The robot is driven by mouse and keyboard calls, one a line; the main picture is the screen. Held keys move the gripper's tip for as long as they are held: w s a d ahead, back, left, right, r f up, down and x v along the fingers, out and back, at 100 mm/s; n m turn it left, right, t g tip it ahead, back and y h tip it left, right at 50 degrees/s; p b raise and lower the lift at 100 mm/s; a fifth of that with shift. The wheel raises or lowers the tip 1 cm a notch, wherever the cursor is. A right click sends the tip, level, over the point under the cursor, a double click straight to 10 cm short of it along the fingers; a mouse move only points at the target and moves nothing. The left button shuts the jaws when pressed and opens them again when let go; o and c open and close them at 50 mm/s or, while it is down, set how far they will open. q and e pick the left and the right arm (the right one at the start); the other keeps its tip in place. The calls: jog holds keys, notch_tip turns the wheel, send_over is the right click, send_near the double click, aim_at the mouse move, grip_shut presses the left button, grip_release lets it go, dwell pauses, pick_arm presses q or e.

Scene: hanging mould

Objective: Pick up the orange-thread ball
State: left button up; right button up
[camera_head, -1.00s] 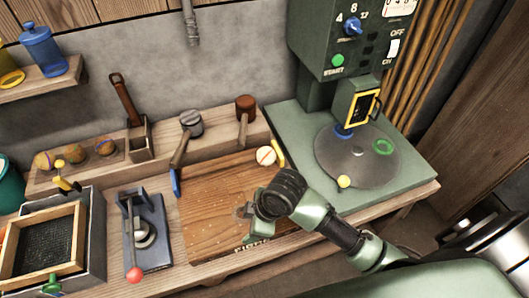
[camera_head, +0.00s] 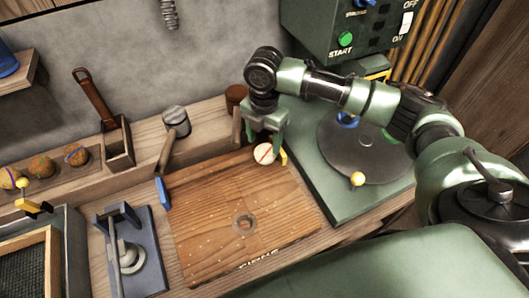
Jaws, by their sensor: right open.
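A pale ball (camera_head: 264,154) with an orange-red thread line across it sits at the back right corner of the wooden board (camera_head: 205,215). My right gripper (camera_head: 265,138) points down right over this ball, open, with its fingers to either side of the ball's top. I cannot tell whether the fingers touch it. My left gripper is not in view.
A yellow piece (camera_head: 283,157) stands close to the pale ball's right. The green machine with a round grey plate (camera_head: 350,155) is to the right. A mallet (camera_head: 176,120) and a blue clamp (camera_head: 130,250) stand at left.

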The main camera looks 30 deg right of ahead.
aim_at(265, 148)
jog(key=f, duration=0.4)
jog(key=shift+d+f, duration=0.2)
jog(key=shift+f, duration=0.55)
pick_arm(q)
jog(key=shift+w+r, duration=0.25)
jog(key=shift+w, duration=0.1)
